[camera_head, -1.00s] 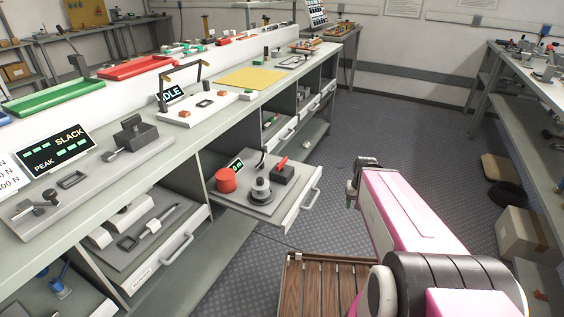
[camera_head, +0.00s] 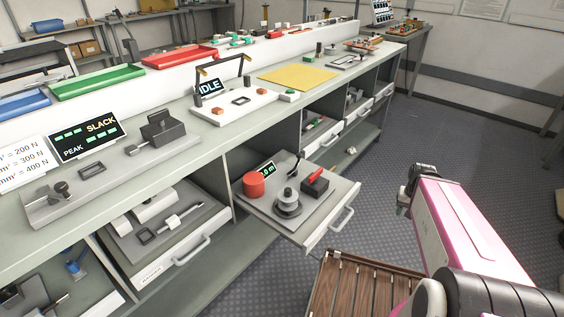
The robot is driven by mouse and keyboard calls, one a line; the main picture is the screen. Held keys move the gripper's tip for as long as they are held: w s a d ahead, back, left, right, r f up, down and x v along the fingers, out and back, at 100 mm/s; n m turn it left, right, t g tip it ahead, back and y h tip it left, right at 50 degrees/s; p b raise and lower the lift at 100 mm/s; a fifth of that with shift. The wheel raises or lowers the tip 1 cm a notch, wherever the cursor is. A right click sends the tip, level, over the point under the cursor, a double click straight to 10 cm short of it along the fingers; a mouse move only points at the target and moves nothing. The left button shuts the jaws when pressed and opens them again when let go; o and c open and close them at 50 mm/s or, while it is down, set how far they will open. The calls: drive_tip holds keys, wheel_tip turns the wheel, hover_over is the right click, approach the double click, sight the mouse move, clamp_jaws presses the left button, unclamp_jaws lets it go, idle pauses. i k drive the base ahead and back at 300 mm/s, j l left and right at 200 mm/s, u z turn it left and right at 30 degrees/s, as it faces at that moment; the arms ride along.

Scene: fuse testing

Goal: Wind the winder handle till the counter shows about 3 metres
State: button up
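A pulled-out drawer (camera_head: 318,228) under the bench holds the winding gear. A slim dark handle (camera_head: 297,166) stands up behind the winder. The small counter (camera_head: 267,170) has green figures ending in "0 m"; its left part is hidden by the reel. My gripper (camera_head: 424,174) is right of the drawer, clear of it, touching nothing I can see. Its fingers are too small and dark to read.
The bench top (camera_head: 190,145) carries a force tester with a "SLACK" screen (camera_head: 88,138) and a white rig with an "IDLE" screen (camera_head: 210,86). Another open drawer (camera_head: 190,250) is at the left. A slatted wooden platform (camera_head: 360,288) lies below. Floor right of the bench is clear.

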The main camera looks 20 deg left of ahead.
sight(315, 177)
drive_tip(key=i+l, duration=0.25)
drive_tip(key=i, duration=0.15)
drive_tip(key=i+l, duration=0.25)
drive_tip(key=i, duration=0.2)
drive_tip(key=i+l, duration=0.25)
drive_tip(key=i, duration=0.15)
drive_tip(key=i+l, duration=0.25)
drive_tip(key=i, duration=0.2)
drive_tip(key=i+l+u, duration=0.35)
drive_tip(key=i+l, duration=0.75)
drive_tip(key=i, duration=0.15)
drive_tip(key=u, duration=3.45)
